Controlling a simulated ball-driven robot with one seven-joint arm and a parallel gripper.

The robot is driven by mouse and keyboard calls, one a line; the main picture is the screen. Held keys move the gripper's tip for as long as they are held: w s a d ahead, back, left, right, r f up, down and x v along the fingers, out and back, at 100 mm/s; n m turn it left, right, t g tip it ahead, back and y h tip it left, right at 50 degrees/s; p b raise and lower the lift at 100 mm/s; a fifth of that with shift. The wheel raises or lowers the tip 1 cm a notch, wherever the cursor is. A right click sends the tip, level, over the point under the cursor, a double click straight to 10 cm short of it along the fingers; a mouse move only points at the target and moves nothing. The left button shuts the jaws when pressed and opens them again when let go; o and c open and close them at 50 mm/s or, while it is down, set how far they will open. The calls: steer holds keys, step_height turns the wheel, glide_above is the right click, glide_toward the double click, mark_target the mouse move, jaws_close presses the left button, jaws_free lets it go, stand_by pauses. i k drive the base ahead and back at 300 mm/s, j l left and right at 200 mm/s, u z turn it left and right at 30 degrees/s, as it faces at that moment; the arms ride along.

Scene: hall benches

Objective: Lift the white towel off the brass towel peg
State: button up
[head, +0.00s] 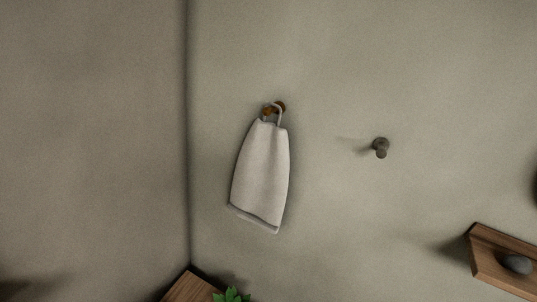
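The white towel (260,178) hangs by a loop from the brass towel peg (280,107) on the wall, a little left of the middle of the head view. The loop passes over the peg, and the towel hangs below it, slightly tilted in the picture, with a darker band along its bottom edge. The peg is partly hidden by the loop. My gripper does not show in the head view.
A dark, empty peg (381,147) sticks out of the wall to the right. A wooden shelf (485,262) with a dark stone (516,264) is at the lower right. A wooden surface (188,287) and green leaves (231,295) show at the bottom. A wall corner stands left of the towel.

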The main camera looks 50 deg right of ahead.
mark_target(260, 182)
steer(key=i+l, duration=0.2)
steer(key=l, duration=0.2)
steer(key=i+l, duration=0.2)
steer(key=l, duration=0.15)
steer(key=i+l, duration=0.15)
steer(key=l, duration=0.25)
steer(key=i+l, duration=0.2)
steer(key=l, duration=0.2)
